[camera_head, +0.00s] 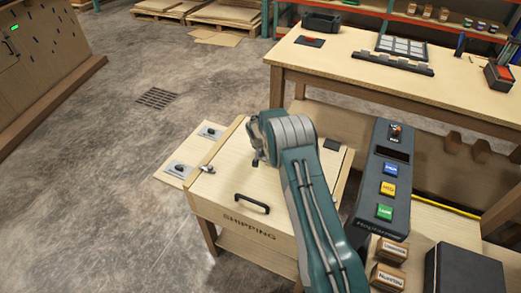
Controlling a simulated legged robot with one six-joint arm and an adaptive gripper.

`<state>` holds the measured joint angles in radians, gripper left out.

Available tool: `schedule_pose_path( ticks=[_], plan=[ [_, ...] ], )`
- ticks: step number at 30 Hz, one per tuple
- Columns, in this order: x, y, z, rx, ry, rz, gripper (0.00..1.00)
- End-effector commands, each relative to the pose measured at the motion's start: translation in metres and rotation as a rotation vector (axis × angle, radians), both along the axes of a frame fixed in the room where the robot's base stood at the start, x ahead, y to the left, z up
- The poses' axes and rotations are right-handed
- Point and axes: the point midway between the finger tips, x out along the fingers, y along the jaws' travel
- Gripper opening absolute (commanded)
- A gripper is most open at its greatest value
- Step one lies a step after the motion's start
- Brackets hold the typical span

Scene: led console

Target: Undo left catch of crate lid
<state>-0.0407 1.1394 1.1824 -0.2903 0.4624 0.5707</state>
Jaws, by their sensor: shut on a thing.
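The pale wooden crate (245,229) marked SHIPPING stands in the middle of the view with its lid (225,184) lying flat and closed. A black handle (252,204) is on the lid's near part. A small dark and grey metal fitting, apparently the left catch (207,169), sits at the lid's left edge. My gripper (257,159) is only partly visible as a dark tip under my arm's end, over the far part of the lid, right of that fitting. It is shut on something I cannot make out. My arm hides the lid's right part.
A side board with two grey plates (179,169) adjoins the crate's left. A dark console (386,185) with blue, yellow and green buttons stands right of my arm. A workbench (350,70) spans the back right. Open concrete floor lies left.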

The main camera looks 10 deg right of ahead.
Motion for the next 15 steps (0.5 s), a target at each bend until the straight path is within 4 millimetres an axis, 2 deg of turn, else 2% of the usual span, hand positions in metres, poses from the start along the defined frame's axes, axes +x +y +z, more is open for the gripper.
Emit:
schedule_pose_path(
  ticks=[15],
  plan=[
    [0.0005,0.0041,-0.0017,0.001,0.001,-0.297,0.0]
  ],
)
